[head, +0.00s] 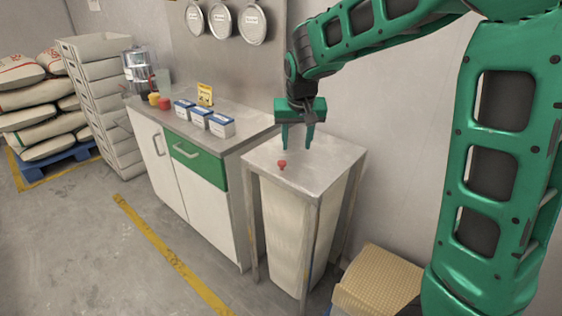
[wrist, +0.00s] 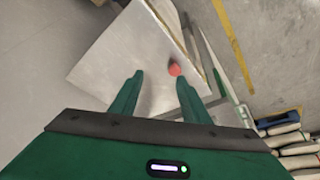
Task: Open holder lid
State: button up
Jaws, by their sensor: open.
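The holder lid (head: 318,163) is a flat metal top on a tall stand with a pale bag or liner (head: 292,228) below it. It lies flat and looks shut. A small red knob (head: 282,165) stands near its left front edge. My gripper (head: 297,147) is above the lid, fingers pointing down, open and empty. It is behind and a little right of the knob in the head view. In the wrist view my gripper (wrist: 160,78) shows both green fingers apart over the lid (wrist: 130,50), with the red knob (wrist: 174,69) near the right fingertip. I cannot tell the exact height.
A cabinet with a green drawer (head: 198,162) stands left of the holder, with small boxes (head: 208,118) on top. A wall is behind. Open floor (head: 110,270) lies front left.

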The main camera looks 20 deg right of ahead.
aim_at(282, 162)
jog(key=w+f, duration=0.2)
jog(key=f, duration=0.1)
jog(key=w+a+f, duration=0.1)
jog(key=w+f, duration=0.1)
jog(key=f, duration=0.2)
jog(key=w+a+f, duration=0.1)
jog(key=w+f, duration=0.1)
jog(key=f, duration=0.1)
jog(key=shift+w+a+f, duration=0.15)
jog(key=shift+w+f, duration=0.05)
jog(key=shift+w, duration=0.1)
grip_shut()
